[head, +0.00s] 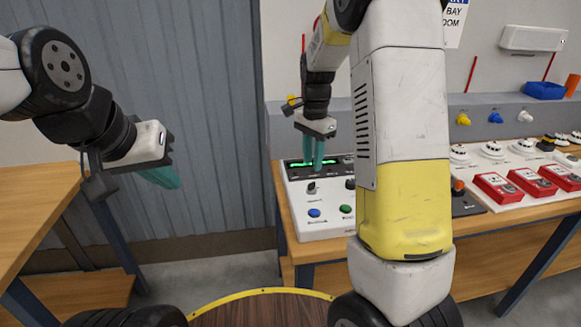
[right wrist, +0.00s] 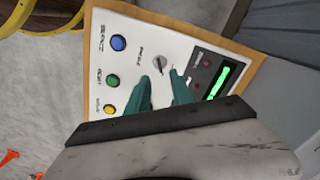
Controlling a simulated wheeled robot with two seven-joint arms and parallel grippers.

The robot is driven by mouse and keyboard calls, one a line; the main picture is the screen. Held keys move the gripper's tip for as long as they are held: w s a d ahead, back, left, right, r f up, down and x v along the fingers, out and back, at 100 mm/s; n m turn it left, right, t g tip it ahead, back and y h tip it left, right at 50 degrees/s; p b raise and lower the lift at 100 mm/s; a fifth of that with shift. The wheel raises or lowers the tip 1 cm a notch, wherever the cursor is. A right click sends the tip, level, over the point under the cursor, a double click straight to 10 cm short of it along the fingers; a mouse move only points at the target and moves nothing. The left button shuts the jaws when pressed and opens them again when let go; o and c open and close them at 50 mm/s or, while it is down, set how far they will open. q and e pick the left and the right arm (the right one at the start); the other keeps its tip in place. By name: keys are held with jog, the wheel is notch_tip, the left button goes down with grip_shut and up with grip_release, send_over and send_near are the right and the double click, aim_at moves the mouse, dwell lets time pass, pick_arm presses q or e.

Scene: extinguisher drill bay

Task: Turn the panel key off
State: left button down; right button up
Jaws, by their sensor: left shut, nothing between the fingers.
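The panel key (head: 312,187) is a small grey key switch on the white control panel (head: 322,222). In the right wrist view the key (right wrist: 159,63) sits on the panel's white face, just past my fingertips. My right gripper (head: 313,166) points down over the panel, behind the key in the head view. In the right wrist view its two teal fingers (right wrist: 164,82) are apart with nothing between them, and do not touch the key as far as I can see. My left gripper (head: 172,182) is shut and empty, in the air at the left, away from the panel.
The panel carries a blue button (head: 314,213), a green button (head: 346,209) and a lit green display (head: 300,163). My right arm hides the panel's right part. Red boxes (head: 497,187) and white round fittings stand further right on the bench. A wooden table (head: 40,200) is at left.

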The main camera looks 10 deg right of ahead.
aim_at(312, 187)
notch_tip(312, 187, down, 8)
jog(key=shift+r, duration=0.2)
grip_shut()
